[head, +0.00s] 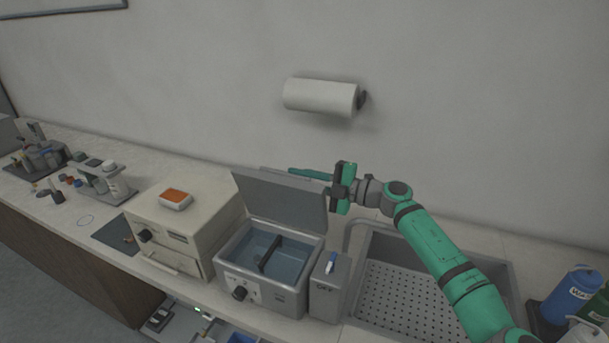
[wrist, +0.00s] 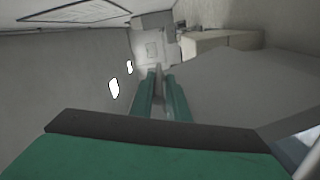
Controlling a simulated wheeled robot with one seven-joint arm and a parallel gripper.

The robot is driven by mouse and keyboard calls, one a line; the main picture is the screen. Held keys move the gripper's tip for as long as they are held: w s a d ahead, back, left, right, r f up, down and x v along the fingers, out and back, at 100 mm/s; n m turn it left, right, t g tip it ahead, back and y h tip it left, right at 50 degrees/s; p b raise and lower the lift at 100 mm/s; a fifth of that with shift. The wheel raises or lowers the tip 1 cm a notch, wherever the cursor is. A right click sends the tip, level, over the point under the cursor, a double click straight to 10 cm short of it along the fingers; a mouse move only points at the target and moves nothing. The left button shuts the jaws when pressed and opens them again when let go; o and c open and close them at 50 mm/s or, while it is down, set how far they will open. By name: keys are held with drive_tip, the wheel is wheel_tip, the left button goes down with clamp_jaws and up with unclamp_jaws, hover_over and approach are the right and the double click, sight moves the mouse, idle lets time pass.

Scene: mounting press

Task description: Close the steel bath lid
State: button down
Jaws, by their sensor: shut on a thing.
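The steel bath (head: 275,262) stands on the counter with water and a dark divider inside. Its grey lid (head: 282,200) is raised at the back, standing open and leaning slightly backward. My gripper (head: 297,172) is at the lid's top edge, reaching in from the right. In the wrist view the two green fingers (wrist: 160,95) lie close together, with the lid's grey face (wrist: 235,85) to their right. The fingers are shut on the lid's edge; the exact contact is partly hidden.
A beige oven (head: 185,225) with an orange-topped tray (head: 175,199) stands left of the bath. A grey box (head: 328,290) with a blue-capped item and a sink (head: 400,295) are at its right. A paper roll (head: 320,97) hangs on the wall above.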

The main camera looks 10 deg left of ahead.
drive_tip(key=s+a+f+n, duration=0.2)
drive_tip(key=s+n, duration=0.5)
drive_tip(key=s, duration=0.3)
drive_tip(key=shift+s, duration=0.2)
drive_tip(key=c, duration=1.8)
unclamp_jaws()
drive_tip(key=shift+s, duration=0.1)
drive_tip(key=shift+f, duration=0.1)
drive_tip(key=shift+d, duration=0.15)
drive_tip(key=d, duration=0.3)
drive_tip(key=s+d, duration=0.1)
drive_tip(key=d, duration=0.3)
drive_tip(key=s+d, duration=0.1)
drive_tip(key=d, duration=0.2)
drive_tip(key=shift+d, duration=0.2)
